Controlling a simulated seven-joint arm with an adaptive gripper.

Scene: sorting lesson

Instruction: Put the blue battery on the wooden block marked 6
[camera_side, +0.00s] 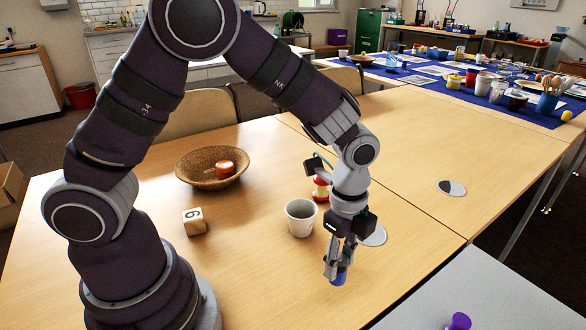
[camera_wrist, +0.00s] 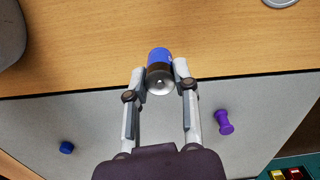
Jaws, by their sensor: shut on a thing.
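The blue battery (camera_side: 341,278) is between the fingertips of my gripper (camera_side: 338,262), near the front edge of the wooden table. In the wrist view my gripper (camera_wrist: 160,72) is shut on the battery (camera_wrist: 159,56), which shows a blue side, a dark band and a silver end. Whether the battery touches the table is hard to tell. The wooden block marked 6 (camera_side: 195,222) sits on the table to the left of my gripper in the side view, with nothing on top. The block is not visible in the wrist view.
A white cup (camera_side: 301,218) stands between the block and my gripper. An apple core (camera_side: 321,190) is behind the cup. A brown bowl (camera_side: 190,174) holds an orange-red item (camera_side: 224,169). A grey surface in front bears a purple object (camera_wrist: 223,122) and a small blue object (camera_wrist: 66,147).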

